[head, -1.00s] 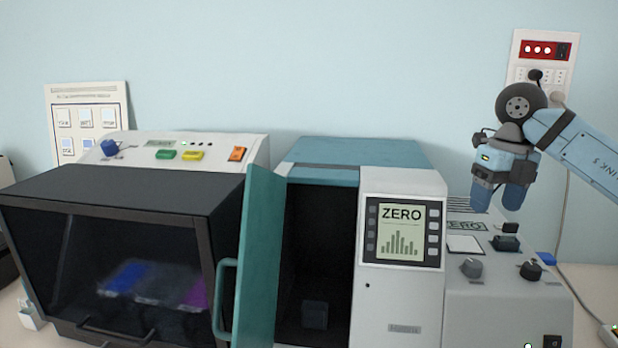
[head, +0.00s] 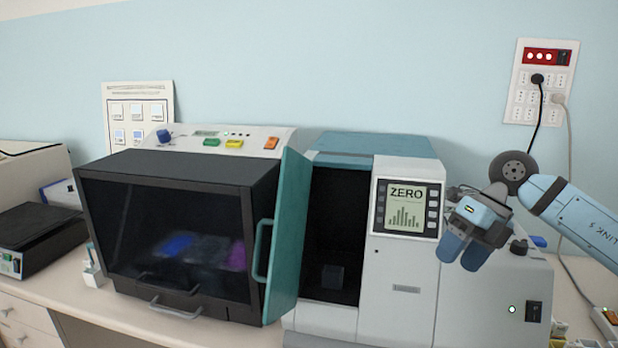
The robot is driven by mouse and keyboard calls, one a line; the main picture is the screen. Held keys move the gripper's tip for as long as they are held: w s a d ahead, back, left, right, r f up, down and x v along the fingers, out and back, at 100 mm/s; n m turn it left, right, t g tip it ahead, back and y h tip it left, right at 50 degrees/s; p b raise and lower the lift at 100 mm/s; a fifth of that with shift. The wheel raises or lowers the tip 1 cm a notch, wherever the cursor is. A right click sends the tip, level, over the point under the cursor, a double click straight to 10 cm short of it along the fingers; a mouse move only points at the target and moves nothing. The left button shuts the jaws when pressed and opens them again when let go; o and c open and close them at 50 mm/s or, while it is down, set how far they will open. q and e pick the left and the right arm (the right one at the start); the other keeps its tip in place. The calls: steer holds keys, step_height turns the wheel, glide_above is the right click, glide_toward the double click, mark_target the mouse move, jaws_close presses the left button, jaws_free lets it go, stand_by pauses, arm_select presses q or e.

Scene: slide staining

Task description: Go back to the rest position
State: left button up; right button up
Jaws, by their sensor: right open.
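My right gripper (head: 465,250) hangs in front of the grey machine at the right, fingers pointing down, open and empty. My right arm comes in from the right edge. My left gripper is not in view. The spectrophotometer-like machine (head: 408,290) with a "ZERO" screen (head: 407,207) stands left of the gripper. Its teal door (head: 290,235) is swung open and its dark chamber shows a small dark block (head: 332,277) on the floor.
A dark-fronted staining cabinet (head: 175,235) with blue and purple areas inside stands on the left. A black-topped balance (head: 38,240) is at the far left. A socket panel (head: 541,82) with cables hangs on the wall. The bench's front edge (head: 150,318) shows below.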

steer(key=s+a+f+m+t+y+p, duration=0.2)
steer(key=s+a+f+m+y, duration=0.15)
steer(key=a+y, duration=0.45)
steer(key=s+a+f+m+t+y+p, duration=0.1)
steer(key=s+a+f+m+y, duration=0.25)
steer(key=a+y, duration=0.5)
steer(key=s+d+f+m+t+h+p, duration=0.1)
steer(key=s+d+f+m+t+h, duration=0.15)
steer(key=f+m+t+h, duration=0.65)
steer(key=s+d+f+m+t+h+p, duration=0.1)
steer(key=s+d+f+m+t+h, duration=0.2)
steer(key=m+t, duration=0.7)
steer(key=s+d+f+m+g+h+p, duration=0.1)
steer(key=s+d+f+m+g+h, duration=0.3)
steer(key=s+f, duration=1)
step_height(320, 180, down, 3)
steer(key=m+g+h, duration=0.3)
steer(key=m+g, duration=0.2)
steer(key=m, duration=0.1)
steer(key=shift+s+d+p, duration=0.2)
steer(key=shift+p, duration=0.2)
